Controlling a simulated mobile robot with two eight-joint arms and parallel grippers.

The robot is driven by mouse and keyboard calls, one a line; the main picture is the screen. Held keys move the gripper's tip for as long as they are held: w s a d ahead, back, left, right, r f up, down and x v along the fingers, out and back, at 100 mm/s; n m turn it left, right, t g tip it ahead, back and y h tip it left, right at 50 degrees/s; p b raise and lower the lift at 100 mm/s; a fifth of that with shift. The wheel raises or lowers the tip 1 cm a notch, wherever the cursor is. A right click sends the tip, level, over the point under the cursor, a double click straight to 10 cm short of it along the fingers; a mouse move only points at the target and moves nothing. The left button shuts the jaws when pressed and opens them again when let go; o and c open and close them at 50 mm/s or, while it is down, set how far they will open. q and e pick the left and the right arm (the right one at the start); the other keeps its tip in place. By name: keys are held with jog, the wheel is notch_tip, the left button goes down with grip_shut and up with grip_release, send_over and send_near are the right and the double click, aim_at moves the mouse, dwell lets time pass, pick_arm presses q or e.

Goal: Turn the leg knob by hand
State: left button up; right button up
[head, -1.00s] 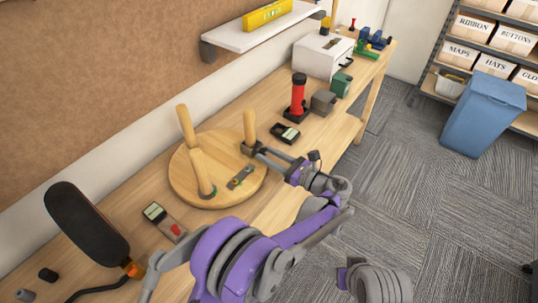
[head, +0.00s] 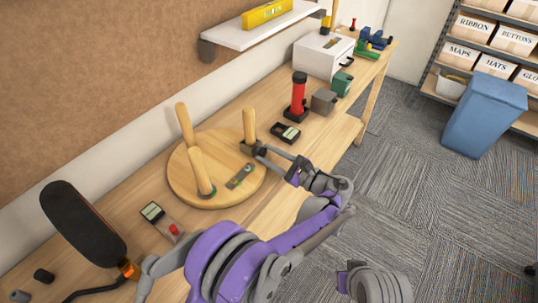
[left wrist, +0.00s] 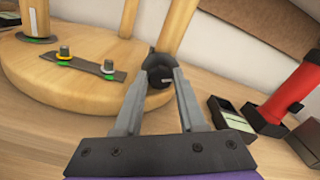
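A round wooden stool top (head: 215,195) lies on the workbench with three wooden legs standing up from it. The dark leg knob (left wrist: 158,64) is at the foot of the far right leg (head: 250,122). My left gripper (head: 258,149) reaches it from the right. In the left wrist view the fingertips (left wrist: 162,77) sit on both sides of the knob, with no clear gap, so they look closed on it. The fingers partly cover the knob. A small metal plate with two bolts (left wrist: 92,66) lies on the stool top. My right gripper is not in view.
A black and grey meter (head: 286,133) and a red flashlight-like tool (head: 298,97) stand close beyond the gripper. Another meter (head: 161,220) lies left of the stool. A dark padded lamp-like head (head: 82,222) rises at the left. Bare bench lies in front of the stool.

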pick_arm(q)
jog(key=o, duration=0.4)
